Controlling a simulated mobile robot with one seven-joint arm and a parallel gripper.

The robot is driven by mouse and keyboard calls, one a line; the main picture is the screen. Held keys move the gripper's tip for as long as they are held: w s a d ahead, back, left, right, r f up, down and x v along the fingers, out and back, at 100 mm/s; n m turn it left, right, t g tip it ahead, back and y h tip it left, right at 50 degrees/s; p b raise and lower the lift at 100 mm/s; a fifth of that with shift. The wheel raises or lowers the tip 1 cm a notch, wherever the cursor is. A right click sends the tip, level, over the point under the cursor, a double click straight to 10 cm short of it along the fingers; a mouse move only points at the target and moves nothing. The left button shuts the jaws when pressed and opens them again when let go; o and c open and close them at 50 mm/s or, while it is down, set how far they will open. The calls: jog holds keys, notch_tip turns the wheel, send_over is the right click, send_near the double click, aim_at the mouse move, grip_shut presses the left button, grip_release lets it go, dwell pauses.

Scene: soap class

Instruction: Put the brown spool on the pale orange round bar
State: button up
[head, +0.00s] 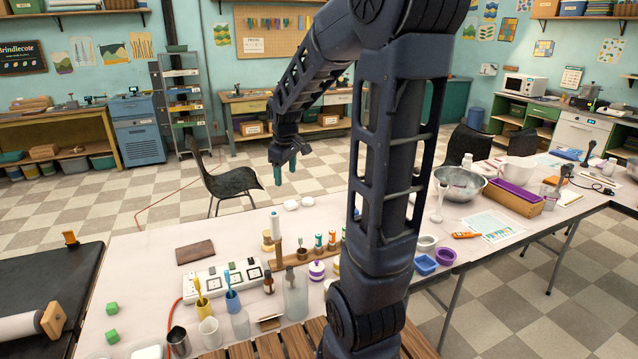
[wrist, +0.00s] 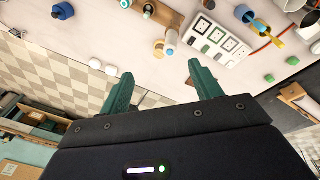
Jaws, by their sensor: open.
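My gripper (head: 285,174) hangs high above the table's far edge, with its green fingers apart and nothing between them; they also show in the wrist view (wrist: 160,69). A small brown piece, probably the brown spool (head: 302,253), stands at the wooden rack, below and to the right of my gripper; it also seems to show in the wrist view (wrist: 148,10). A small tan round piece, possibly the pale orange round bar (head: 268,247), lies by the white blue-topped bottle (head: 275,224). Its exact colour and shape are too small to tell. My arm covers part of the table.
Two white round pieces (head: 291,205) lie near the far edge. A white power strip (head: 222,279), yellow and blue cups (head: 233,300) and a clear tall vessel (head: 296,294) crowd the near side. A brown slab (head: 195,252) lies left, with bare tabletop around it.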

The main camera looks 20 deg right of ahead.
jog(key=s+d+r+m+t, duration=0.1)
jog(key=s+r+m, duration=0.2)
jog(key=s, duration=0.8)
jog(key=s+d+r+m+t, duration=0.1)
jog(key=s+r+m, duration=0.2)
jog(key=s, duration=0.8)
jog(key=shift+m, duration=1)
jog(key=shift+s, duration=0.1)
